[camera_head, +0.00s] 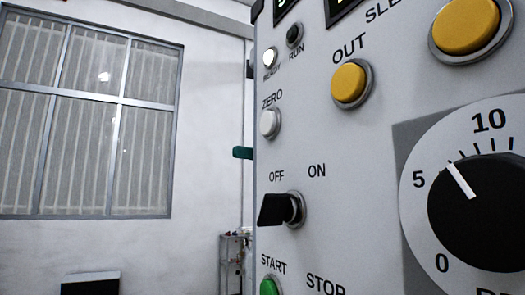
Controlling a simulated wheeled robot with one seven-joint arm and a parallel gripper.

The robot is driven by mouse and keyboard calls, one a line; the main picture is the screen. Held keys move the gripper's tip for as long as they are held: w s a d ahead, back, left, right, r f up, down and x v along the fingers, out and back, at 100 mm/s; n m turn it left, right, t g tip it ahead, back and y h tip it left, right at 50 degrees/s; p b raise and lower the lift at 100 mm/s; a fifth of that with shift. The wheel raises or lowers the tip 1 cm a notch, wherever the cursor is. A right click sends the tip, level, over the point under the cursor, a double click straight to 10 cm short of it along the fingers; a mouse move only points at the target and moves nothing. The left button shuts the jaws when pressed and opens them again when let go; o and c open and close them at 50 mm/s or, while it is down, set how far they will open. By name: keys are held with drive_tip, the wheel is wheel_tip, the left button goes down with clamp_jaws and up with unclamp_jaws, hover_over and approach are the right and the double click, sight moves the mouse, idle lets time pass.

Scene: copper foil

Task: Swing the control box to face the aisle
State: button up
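The control box (330,150) fills the right half of the head view at very close range, its light grey panel seen at a slant. It carries a black OFF/ON switch (279,210), whose handle points left on the OFF side. A large black dial (480,220) has its white mark near 5. Yellow buttons (349,84) sit above, with a white ZERO button (269,123) at the left and a green START button (269,287) at the bottom edge. The box's right, top and bottom edges run out of view. My gripper is not in view.
A dark teal knob or handle (242,153) sticks out beside the box's left edge. Behind are a white wall (208,150) with a large barred window (85,115), a small rack (232,262) and a dark-fronted object (90,284) at the bottom left.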

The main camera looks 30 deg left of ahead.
drive_tip(key=v, duration=1)
drive_tip(key=shift+w, duration=0.4)
drive_tip(key=shift+d, duration=0.1)
